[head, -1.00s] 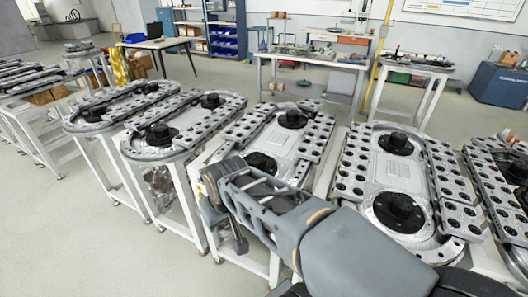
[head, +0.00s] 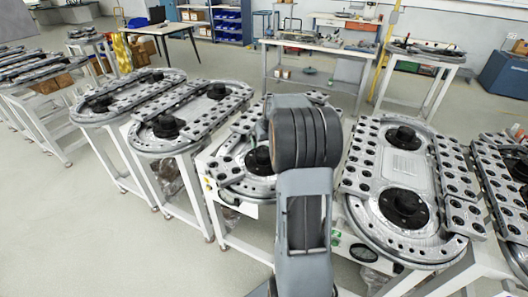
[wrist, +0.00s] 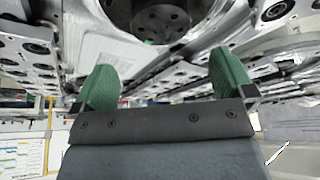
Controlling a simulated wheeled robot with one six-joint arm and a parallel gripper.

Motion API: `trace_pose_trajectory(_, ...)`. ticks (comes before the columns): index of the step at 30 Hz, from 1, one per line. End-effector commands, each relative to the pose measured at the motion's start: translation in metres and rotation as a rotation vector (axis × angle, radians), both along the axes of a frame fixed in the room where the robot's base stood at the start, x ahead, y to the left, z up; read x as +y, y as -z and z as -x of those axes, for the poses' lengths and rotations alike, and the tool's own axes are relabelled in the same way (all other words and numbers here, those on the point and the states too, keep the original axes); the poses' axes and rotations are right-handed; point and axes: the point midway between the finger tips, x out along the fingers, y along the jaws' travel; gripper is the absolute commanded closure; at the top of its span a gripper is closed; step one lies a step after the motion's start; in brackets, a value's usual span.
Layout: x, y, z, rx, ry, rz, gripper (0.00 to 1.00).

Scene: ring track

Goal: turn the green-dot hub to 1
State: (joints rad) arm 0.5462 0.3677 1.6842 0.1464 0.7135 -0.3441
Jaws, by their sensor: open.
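In the wrist view a dark round hub (wrist: 160,20) with bolt holes in its face is at the top, cut off by the frame edge. A small green mark (wrist: 148,42) shows at its lower rim. My gripper (wrist: 166,70) has its two green-padded fingers wide apart with nothing between them. The hub lies beyond the fingertips, apart from them. In the head view my arm covers much of the middle track; one dark hub (head: 259,160) shows partly beside it. My gripper is hidden there, and no number is readable.
Another track table (head: 400,200) with two dark hubs stands to the right, and one (head: 190,120) to the left. Grey perforated track plates surround the hubs. A workbench (head: 318,65) stands behind. Open floor (head: 90,240) lies at the front left.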

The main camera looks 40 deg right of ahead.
Motion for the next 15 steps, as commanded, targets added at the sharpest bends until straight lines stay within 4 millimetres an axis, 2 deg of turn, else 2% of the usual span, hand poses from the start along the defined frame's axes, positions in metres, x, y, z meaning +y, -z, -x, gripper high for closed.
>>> trace_pose_trajectory(6,-0.004,0.040,-0.016,0.004,-0.002,-0.001,0.00)
trace_pose_trajectory(15,-0.008,0.077,-0.031,0.001,-0.002,0.000,0.00)
